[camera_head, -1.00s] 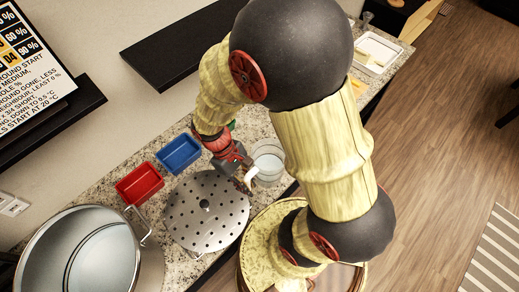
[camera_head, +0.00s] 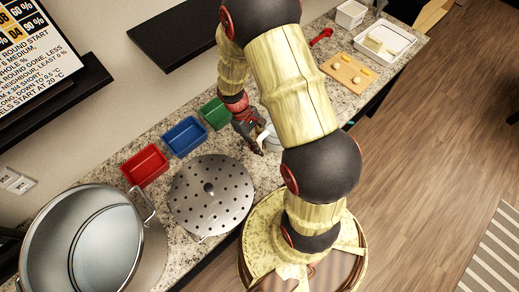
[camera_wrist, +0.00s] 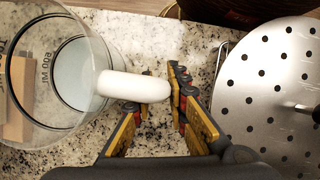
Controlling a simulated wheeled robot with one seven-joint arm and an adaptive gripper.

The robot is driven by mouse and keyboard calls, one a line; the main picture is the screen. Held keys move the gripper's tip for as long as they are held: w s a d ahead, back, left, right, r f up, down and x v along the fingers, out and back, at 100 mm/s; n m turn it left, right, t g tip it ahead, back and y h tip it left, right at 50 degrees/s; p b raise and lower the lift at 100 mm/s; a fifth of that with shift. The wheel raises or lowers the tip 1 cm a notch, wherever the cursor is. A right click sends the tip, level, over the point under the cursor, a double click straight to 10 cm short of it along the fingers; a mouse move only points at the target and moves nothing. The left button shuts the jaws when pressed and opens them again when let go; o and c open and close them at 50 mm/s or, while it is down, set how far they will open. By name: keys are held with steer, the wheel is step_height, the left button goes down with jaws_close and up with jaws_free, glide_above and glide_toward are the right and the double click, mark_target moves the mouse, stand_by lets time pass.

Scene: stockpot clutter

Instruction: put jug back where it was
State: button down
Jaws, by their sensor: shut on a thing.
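The jug (camera_wrist: 62,75) is a clear measuring jug with printed volume marks and a white handle (camera_wrist: 133,86). It fills the left of the wrist view. In the head view the jug (camera_head: 273,140) is partly hidden behind my arm, to the right of the perforated steel lid. My gripper (camera_head: 257,147) is at the jug's left side, on its handle. In the wrist view my gripper (camera_wrist: 163,98) has its fingers around the handle's end. I cannot tell whether the jug's base touches the counter.
The perforated lid (camera_head: 210,192) lies close to the gripper, beside a large stockpot (camera_head: 88,250). Red (camera_head: 145,166), blue (camera_head: 184,136) and green (camera_head: 215,113) trays line the wall side. A cutting board (camera_head: 348,72) and white tray (camera_head: 384,43) are farther along the granite counter.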

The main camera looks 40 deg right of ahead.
steer(key=shift+w+d+f, duration=0.1)
steer(key=shift+d+f, duration=0.05)
steer(key=shift+w+f, duration=0.1)
steer(key=shift+f, duration=1.5)
steer(key=shift+f, duration=0.2)
steer(key=c, duration=1.7)
jaws_free()
steer(key=shift+c, duration=0.2)
steer(key=shift+r, duration=0.15)
